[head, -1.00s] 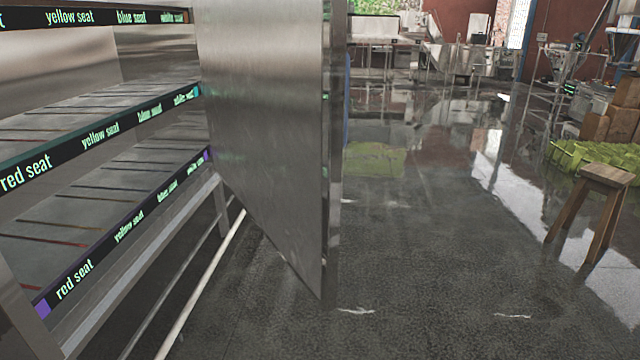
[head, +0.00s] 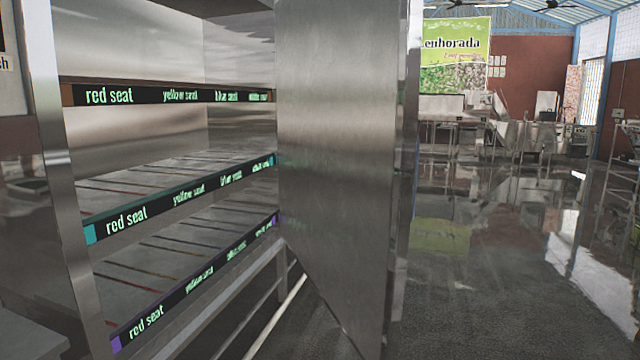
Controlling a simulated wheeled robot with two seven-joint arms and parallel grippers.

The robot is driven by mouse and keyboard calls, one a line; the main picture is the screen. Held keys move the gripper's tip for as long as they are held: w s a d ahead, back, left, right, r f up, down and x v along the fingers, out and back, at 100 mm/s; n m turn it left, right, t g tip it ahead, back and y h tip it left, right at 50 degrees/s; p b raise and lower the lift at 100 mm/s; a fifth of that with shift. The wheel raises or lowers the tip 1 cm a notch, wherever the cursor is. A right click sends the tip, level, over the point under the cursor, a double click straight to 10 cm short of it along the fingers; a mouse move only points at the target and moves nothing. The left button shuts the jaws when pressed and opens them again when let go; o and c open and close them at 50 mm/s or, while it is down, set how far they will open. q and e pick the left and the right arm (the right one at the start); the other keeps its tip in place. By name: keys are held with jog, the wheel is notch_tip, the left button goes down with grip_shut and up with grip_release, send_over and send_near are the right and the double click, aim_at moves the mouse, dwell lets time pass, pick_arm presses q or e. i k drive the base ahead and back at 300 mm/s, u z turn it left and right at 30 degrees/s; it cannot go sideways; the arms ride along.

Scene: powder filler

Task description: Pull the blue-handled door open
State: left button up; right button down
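A metal cabinet door (head: 335,150) stands swung out from the right side of an open steel cabinet (head: 140,50). I see its broad flat face and, on its right, its narrow edge. The blue handle is not clearly visible in this view. The cabinet interior shows shelves with dark label strips (head: 165,96) reading red seat, yellow seat and blue seat. Neither of my grippers is in view.
Wet-looking dark floor (head: 465,290) lies open to the right of the door. Metal tables and equipment (head: 525,135) stand far back at the right. A green banner (head: 456,55) hangs behind them. A grey surface (head: 25,335) is at the lower left.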

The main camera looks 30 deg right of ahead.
aim_at(348, 72)
jog(key=z, duration=0.3)
jog(key=i, duration=0.85)
jog(key=z, duration=0.75)
